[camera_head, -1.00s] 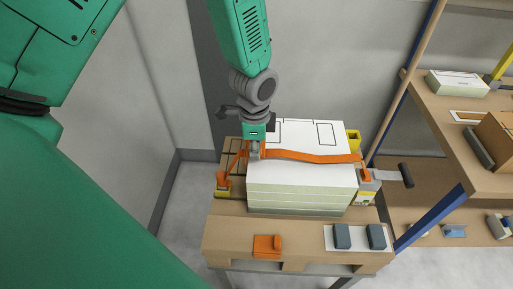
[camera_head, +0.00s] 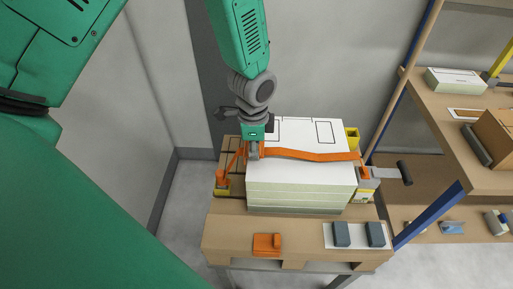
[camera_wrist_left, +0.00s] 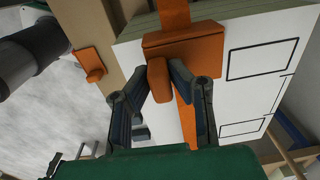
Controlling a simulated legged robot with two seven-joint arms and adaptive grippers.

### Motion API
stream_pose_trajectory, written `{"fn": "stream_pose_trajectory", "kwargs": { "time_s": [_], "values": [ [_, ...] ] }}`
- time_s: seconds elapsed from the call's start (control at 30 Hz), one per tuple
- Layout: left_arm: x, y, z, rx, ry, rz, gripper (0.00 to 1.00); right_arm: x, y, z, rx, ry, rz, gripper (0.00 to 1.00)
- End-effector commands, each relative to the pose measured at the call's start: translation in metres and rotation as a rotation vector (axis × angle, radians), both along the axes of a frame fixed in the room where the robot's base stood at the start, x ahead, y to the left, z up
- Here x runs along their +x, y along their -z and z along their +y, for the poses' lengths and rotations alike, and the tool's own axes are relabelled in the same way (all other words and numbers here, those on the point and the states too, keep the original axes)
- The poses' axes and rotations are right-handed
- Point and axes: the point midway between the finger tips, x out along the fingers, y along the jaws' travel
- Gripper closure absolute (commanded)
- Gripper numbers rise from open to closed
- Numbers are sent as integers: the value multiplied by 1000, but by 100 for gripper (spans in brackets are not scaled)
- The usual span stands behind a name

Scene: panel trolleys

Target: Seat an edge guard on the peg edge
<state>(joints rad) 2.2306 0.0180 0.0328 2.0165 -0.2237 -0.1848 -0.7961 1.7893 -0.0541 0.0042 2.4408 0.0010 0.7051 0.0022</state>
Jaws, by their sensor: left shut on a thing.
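My left gripper (camera_head: 253,152) is shut on the upright tab of an orange edge guard, at the left edge of the white panel stack (camera_head: 300,180). In the left wrist view my two dark fingers (camera_wrist_left: 165,85) pinch this tab, and the guard's flat plate (camera_wrist_left: 185,46) lies over or just above the panel's edge. Whether it is fully down on the edge I cannot tell. The orange strap (camera_head: 310,156) crosses the stack top and lines up with the guard. A second orange guard (camera_head: 267,244) lies on the pallet's front. My right gripper is not in view.
The stack sits on a wooden pallet (camera_head: 225,232). A ratchet with a dark handle (camera_head: 405,173) is at the right side. Two dark blocks (camera_head: 342,235) lie on a white sheet at the front right. A shelf (camera_head: 430,110) stands to the right.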

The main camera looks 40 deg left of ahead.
Motion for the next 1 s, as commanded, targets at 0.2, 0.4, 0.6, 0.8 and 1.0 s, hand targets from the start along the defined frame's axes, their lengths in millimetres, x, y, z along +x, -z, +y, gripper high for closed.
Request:
{"fn": "stream_pose_trajectory", "kwargs": {
  "time_s": [0.2, 0.4, 0.6, 0.8, 1.0],
  "values": [
    [0, 7, 1, -1, -2, 0, 100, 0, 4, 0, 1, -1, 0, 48],
    [0, 11, -1, 1, -1, 0, 100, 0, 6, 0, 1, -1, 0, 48],
    [0, 15, -3, 4, -1, 0, 100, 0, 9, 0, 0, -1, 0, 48],
    [0, 21, 0, 1, -1, 0, 100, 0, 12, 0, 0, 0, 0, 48],
    [0, 26, 1, -1, -1, 1, 100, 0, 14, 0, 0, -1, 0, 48]
  ]
}}
